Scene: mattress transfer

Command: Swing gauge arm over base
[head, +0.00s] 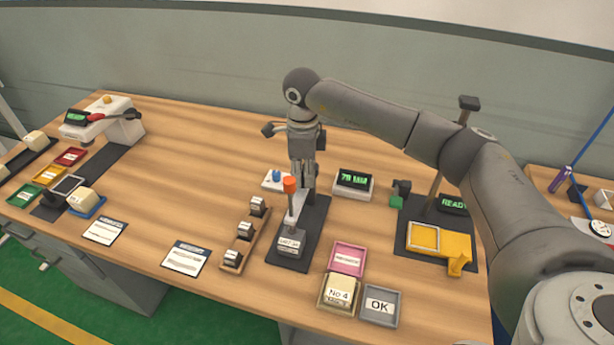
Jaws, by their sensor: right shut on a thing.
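The gauge stands on a dark mat (316,217) near the middle of the table. Its grey labelled base block (290,243) sits at the near end of the mat. The pale gauge arm (297,206) lies behind the block, with an orange-red knob (290,184) standing up beside it. My right gripper (308,182) points down over the far part of the mat, just behind the knob. It is shut on what looks like the gauge arm; the grasped part is mostly hidden. My left gripper is out of view.
A display (353,184) stands right of the gauge. A wooden rack (245,241) with several small blocks lies to its left. A pink tray (347,259), a block marked No.4 (338,293) and an OK tray (380,306) are in front. A yellow fixture (440,243) is at right.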

